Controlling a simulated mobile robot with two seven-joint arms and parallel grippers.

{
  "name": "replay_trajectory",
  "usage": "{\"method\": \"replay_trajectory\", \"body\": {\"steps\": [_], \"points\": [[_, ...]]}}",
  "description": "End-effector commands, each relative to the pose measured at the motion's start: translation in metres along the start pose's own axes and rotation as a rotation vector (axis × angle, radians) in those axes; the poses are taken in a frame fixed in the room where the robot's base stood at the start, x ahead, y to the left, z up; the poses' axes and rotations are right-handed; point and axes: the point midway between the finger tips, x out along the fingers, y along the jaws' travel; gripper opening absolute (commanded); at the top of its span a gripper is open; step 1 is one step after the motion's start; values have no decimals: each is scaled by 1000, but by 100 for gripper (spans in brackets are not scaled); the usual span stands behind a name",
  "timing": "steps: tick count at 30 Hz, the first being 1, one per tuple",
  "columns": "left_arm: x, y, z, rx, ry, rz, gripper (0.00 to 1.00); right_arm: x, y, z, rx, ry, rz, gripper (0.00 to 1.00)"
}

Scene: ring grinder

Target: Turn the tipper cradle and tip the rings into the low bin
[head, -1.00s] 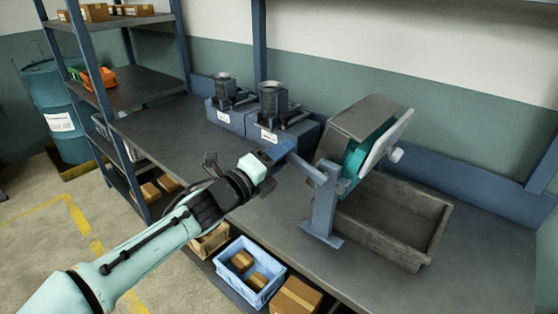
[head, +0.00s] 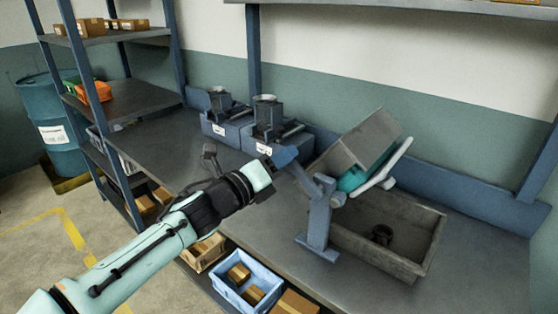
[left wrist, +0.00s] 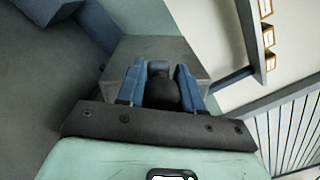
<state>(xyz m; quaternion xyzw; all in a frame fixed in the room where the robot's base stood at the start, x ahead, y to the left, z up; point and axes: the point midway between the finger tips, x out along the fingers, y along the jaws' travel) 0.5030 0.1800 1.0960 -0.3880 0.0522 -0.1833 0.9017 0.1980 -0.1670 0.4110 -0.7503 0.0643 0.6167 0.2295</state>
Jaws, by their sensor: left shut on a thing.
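The tipper cradle (head: 365,145) is a grey box with teal sides, tilted steeply over the low bin, its open side out of sight. It hangs on a blue stand (head: 319,225) with a crank arm (head: 301,177). My left gripper (head: 279,160) is at the crank's outer end, its fingers partly hidden. In the left wrist view its blue fingers (left wrist: 161,88) are closed around a dark knob (left wrist: 161,92). The low grey bin (head: 425,262) stands below the cradle. Dark rings (head: 381,235) lie inside it; how many is unclear.
Two blue-grey machines (head: 268,130) stand on the workbench (head: 180,135) behind my left arm. A shelf rack (head: 120,85) stands at the left. A blue crate (head: 245,285) with boxes sits below the bench front. Bench room lies left of the stand.

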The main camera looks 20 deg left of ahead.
Motion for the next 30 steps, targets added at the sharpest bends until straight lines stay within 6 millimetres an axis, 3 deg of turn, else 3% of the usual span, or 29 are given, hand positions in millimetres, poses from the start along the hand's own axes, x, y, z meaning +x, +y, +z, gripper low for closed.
{"method": "replay_trajectory", "body": {"steps": [17, 18, 20, 30], "points": [[1, -3, -3, 18, 7, -4, 0, 0, 0, 1, 0, -2, 0, 47], [1, -3, -3, 18, 7, -4, 45, 0, 0, 1, 0, -2, 0, 47], [1, -3, -3, 18, 7, -4, 61, 0, 0, 1, 0, -2, 0, 47], [-2, -1, -1, 16, 3, 0, 61, 0, 0, 0, 0, -1, 0, 47]]}}
